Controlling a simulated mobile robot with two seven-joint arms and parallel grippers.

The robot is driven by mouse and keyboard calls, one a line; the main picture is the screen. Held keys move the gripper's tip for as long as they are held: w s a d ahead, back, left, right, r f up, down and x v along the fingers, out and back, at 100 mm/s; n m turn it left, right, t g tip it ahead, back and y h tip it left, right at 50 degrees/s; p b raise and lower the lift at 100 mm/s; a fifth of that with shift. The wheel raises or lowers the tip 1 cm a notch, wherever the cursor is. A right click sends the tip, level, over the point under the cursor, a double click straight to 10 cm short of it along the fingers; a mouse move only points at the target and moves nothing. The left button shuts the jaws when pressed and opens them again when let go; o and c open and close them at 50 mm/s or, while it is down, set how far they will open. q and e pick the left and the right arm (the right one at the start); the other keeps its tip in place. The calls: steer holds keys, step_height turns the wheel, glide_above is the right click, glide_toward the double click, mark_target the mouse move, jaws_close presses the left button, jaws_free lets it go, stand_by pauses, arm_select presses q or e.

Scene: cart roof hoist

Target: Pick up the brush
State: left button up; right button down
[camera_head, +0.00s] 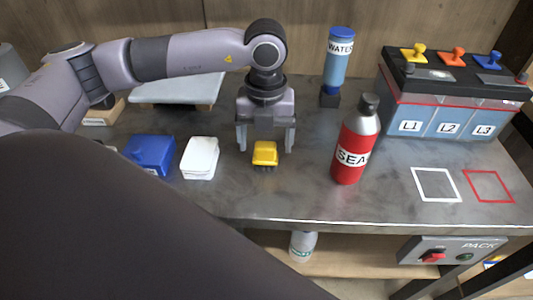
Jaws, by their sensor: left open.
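A small yellow brush (265,152) with dark bristles beneath it stands on the grey metal worktop (290,195), near the middle. My left gripper (266,146) points down over the brush with its two fingers apart, one to each side of it in the picture. The fingers look clear of the brush, with gaps on both sides. The exact height of the fingertips above the worktop is hard to tell. My right gripper is not in view.
A white box (200,158) and a blue box (151,155) stand left of the brush. A red bottle (355,145) stands to the right, with a blue WATER bottle (338,62) behind. A battery-like unit (445,110) fills the back right. Worktop in front is clear.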

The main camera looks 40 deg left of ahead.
mark_target(266, 143)
arm_select(q)
step_height(266, 143, down, 4)
steer(key=shift+w+a, duration=0.1)
steer(key=shift+f, duration=0.35)
steer(key=c, duration=1.1)
steer(key=shift+c, duration=0.2)
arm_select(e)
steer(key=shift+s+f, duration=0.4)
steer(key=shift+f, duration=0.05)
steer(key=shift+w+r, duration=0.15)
arm_select(q)
steer(key=shift+r, duration=0.7)
step_height(266, 143, up, 19)
steer(key=p, duration=0.1)
steer(key=shift+f, duration=0.15)
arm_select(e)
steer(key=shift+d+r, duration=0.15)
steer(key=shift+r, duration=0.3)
